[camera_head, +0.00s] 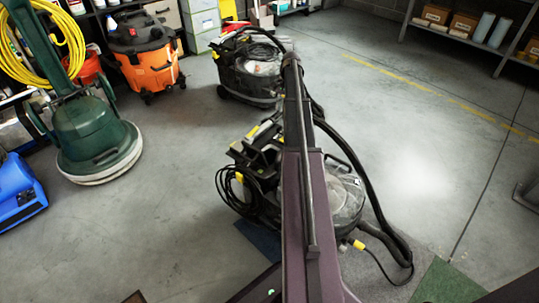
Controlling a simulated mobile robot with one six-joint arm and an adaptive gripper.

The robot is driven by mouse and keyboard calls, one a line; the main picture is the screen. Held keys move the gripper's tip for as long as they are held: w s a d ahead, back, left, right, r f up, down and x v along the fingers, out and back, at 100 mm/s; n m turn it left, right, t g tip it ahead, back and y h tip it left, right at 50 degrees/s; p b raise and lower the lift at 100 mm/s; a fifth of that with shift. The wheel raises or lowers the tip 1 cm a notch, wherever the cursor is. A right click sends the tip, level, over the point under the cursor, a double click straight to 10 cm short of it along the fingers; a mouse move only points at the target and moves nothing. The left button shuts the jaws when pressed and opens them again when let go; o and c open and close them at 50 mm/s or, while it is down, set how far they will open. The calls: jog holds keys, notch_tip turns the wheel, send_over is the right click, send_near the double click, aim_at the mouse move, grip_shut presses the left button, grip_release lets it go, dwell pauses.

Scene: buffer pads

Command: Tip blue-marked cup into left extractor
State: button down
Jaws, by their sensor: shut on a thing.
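Two black-and-grey extractors with yellow parts stand on the floor. One extractor (262,68) is at the back, a little left of centre. The nearer extractor (346,197) is at centre, with its middle hidden behind a long dark mauve beam that looks like my own arm. A black hose curves down its right side and a cable hangs in loops on its left. I cannot tell which one the task calls left. The blue-marked cup does not show, and my gripper is not in view.
Shelves (470,30) are at back right. A green mat (447,284) lies at front right. The floor at right is mostly clear.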

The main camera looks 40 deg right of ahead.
jog(key=shift+a+r, duration=0.1)
jog(key=shift+r, duration=0.05)
jog(key=a+h, duration=0.1)
jog(key=h, duration=0.2)
jog(key=a+h, duration=0.2)
jog(key=h, duration=0.1)
jog(key=a+h, duration=0.1)
jog(key=h, duration=0.1)
jog(key=shift+s+a+t+h, duration=0.2)
jog(key=shift+a+t+h, duration=0.1)
jog(key=shift+h, duration=0.1)
dwell(0.4)
jog(key=shift+a+f+h+b, duration=0.1)
jog(key=shift+f+h+b, duration=0.9)
jog(key=shift+b, duration=0.6)
jog(key=shift+a+r+h+b, duration=0.1)
jog(key=shift+r+h+b, duration=0.2)
jog(key=shift+r+h, duration=0.45)
jog(key=shift+a+f+h+b, duration=0.15)
jog(key=shift+f+h+b, duration=0.35)
jog(key=shift+h+b, duration=0.65)
jog(key=shift+s+a+f+h+b, duration=0.1)
jog(key=shift+a+f+h+b, duration=0.2)
jog(key=shift+a+h+b, duration=0.85)
